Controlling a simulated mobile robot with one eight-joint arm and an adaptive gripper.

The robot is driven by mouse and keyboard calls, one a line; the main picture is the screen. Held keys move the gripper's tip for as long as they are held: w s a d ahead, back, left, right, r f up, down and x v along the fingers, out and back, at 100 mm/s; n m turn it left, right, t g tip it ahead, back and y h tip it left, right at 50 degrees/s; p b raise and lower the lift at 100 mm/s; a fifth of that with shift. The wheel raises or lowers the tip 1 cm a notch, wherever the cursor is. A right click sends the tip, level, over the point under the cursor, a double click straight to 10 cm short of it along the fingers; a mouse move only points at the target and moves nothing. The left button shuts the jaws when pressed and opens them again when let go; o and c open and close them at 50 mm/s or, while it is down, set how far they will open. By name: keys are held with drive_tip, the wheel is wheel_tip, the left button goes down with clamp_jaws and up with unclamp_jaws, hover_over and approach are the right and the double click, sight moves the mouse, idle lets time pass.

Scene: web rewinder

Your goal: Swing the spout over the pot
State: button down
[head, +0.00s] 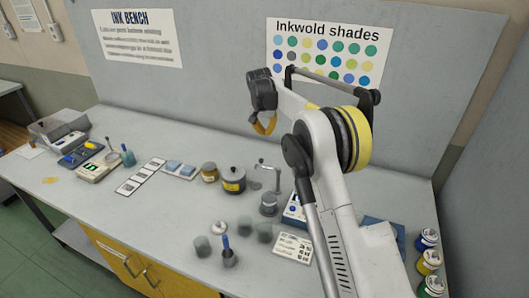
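A dark grey pot (233,186) with a knobbed lid and a yellow band stands on the bench near its middle. To its right is a thin grey bent pipe that looks like the spout (269,167). Its horizontal part has its left end near the pot's right side, apart from the pot in the picture. My gripper (263,127), dark with yellowish finger parts, is raised in the air above the spout and pot, in front of the back panel. It touches nothing that I can see. Its fingers are too small and angled to tell open from shut.
A brown jar (209,172) stands left of the pot, and a grey canister (268,205) stands in front of the spout. Colored paint cans (428,239) stand at right. My arm hides part of the bench.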

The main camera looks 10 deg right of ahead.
wheel_tip(320, 180, down, 10)
drive_tip(key=b, duration=0.3)
drive_tip(key=shift+s, duration=0.25)
idle(0.3)
drive_tip(key=shift+a, duration=0.1)
